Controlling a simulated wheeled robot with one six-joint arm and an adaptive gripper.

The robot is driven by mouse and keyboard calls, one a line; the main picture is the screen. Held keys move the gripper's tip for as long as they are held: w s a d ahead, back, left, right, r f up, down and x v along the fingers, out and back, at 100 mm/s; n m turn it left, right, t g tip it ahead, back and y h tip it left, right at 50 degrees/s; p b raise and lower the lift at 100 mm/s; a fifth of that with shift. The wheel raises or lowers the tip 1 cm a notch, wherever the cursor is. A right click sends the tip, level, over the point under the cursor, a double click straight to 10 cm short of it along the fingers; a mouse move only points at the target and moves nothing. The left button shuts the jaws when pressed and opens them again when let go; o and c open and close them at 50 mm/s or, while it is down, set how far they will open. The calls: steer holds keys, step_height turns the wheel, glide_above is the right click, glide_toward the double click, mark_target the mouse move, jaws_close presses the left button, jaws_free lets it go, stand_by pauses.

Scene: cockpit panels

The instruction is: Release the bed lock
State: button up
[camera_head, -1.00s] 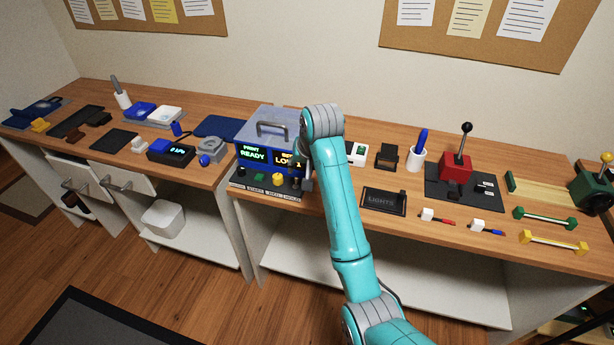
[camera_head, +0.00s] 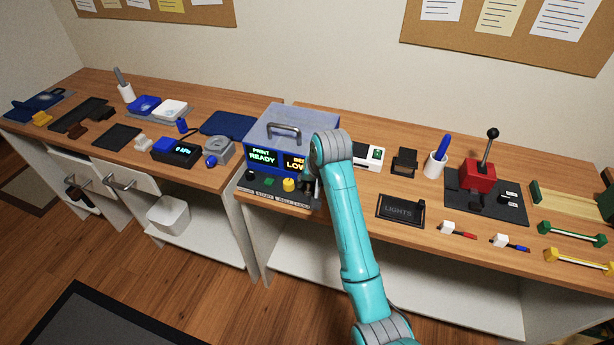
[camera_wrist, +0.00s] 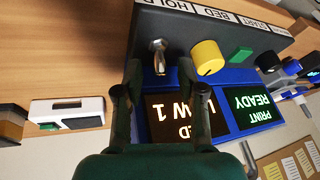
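A blue-grey printer console (camera_head: 262,131) stands on the bench, with a dark control strip along its front. Its screens read "PRINT READY" and "BED LOW 1", the latter partly hidden by my arm. In the wrist view the strip (camera_wrist: 195,32) carries a metal toggle lever (camera_wrist: 158,56) by the label "HOLD". A yellow knob (camera_wrist: 207,57) sits by "BED" and a green button (camera_wrist: 241,54) by "START". My gripper (camera_wrist: 160,78) is open, its two fingers apart just short of the toggle, which shows between the tips. I see no clear contact.
The yellow knob is close beside one fingertip. A white device (camera_head: 368,156) and a dark "LIGHTS" plate (camera_head: 400,208) lie right of the console. A red lever box (camera_head: 480,175) is farther right. A grey device (camera_head: 218,150) stands left.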

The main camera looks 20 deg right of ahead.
mark_target(306, 199)
steer(key=shift+w+f, duration=0.1)
jaws_close()
steer(key=shift+a, duration=0.1)
stand_by(0.3)
steer(key=t+h, duration=0.1)
steer(key=s+t+h, duration=0.1)
steer(key=t, duration=0.1)
steer(key=shift+s+a+f+n, duration=0.1)
steer(key=shift+s+a+n, duration=0.1)
steer(key=shift+a+n, duration=0.15)
steer(key=t, duration=0.1)
steer(key=t+h, duration=0.1)
steer(key=s+a+t+h, duration=0.1)
steer(key=t, duration=0.1)
steer(key=shift+f+n, duration=0.15)
steer(key=shift+n, duration=0.2)
steer(key=shift+h, duration=0.3)
